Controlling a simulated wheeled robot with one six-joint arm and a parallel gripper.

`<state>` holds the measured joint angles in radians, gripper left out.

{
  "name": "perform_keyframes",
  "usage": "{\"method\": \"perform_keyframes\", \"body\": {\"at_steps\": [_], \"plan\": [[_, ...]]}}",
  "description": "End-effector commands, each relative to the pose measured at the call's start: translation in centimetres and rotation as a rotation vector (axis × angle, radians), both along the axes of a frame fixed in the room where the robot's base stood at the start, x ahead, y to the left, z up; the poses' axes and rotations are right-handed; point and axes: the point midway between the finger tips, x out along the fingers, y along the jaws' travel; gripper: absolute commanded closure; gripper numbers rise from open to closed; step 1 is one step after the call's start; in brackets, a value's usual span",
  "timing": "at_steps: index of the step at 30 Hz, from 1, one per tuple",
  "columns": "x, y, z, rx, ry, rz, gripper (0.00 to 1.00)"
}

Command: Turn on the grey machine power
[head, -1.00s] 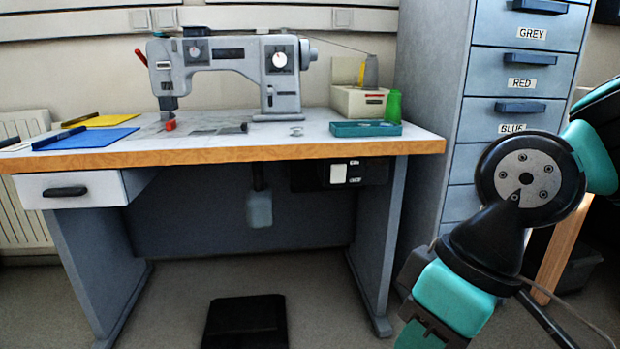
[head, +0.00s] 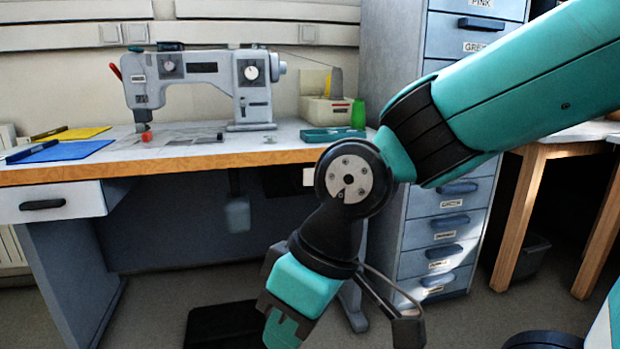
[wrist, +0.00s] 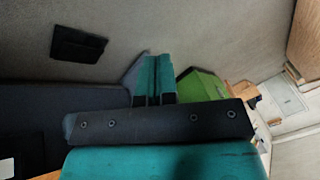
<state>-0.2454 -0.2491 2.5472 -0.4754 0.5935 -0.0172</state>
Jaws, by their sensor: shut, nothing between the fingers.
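The grey sewing machine (head: 200,85) stands upright on the worktable, with dials on its front. Under the table's right side is a dark box with a white switch plate (head: 308,177). My arm's round joint hides part of this box, and I cannot tell the switch's position. My gripper (head: 281,330) is low in front of the table, pointing down, apart from the machine and the box. In the wrist view my gripper's teal fingers (wrist: 154,78) are together and empty.
The wooden-edged table (head: 200,162) has a white drawer (head: 60,202) at left. A black foot pedal (head: 222,325) lies on the floor; it also shows in the wrist view (wrist: 78,44). A grey drawer cabinet (head: 385,55) stands right of the table.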

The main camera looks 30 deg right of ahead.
Motion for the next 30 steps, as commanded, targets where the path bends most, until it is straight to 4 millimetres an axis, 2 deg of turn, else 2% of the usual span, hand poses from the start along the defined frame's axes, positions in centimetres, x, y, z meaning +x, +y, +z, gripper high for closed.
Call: {"method": "perform_keyframes", "body": {"at_steps": [5,6,8,9,12,14,15,19,24,27,30], "plan": [[9.3,0.4,-0.5,0.148,-0.215,-0.174,1.00],[11.9,-0.1,-0.7,0.179,-0.285,-0.226,1.00],[15.6,-1.1,-0.9,0.215,-0.399,-0.306,1.00],[17.9,-2.2,-1.0,0.233,-0.477,-0.360,1.00],[22.9,-5.7,-1.4,0.250,-0.678,-0.500,1.00],[25.2,-8.3,-1.6,0.243,-0.802,-0.583,1.00],[26.5,-10.2,-1.8,0.229,-0.886,-0.637,1.00],[28.6,-16.3,-2.3,0.156,-1.132,-0.789,1.00],[28.4,-22.1,-2.9,0.042,-1.360,-0.926,1.00],[27.9,-23.7,-2.9,-0.002,-1.437,-0.961,1.00],[27.6,-24.4,-3.0,-0.023,-1.473,-0.976,1.00]]}}
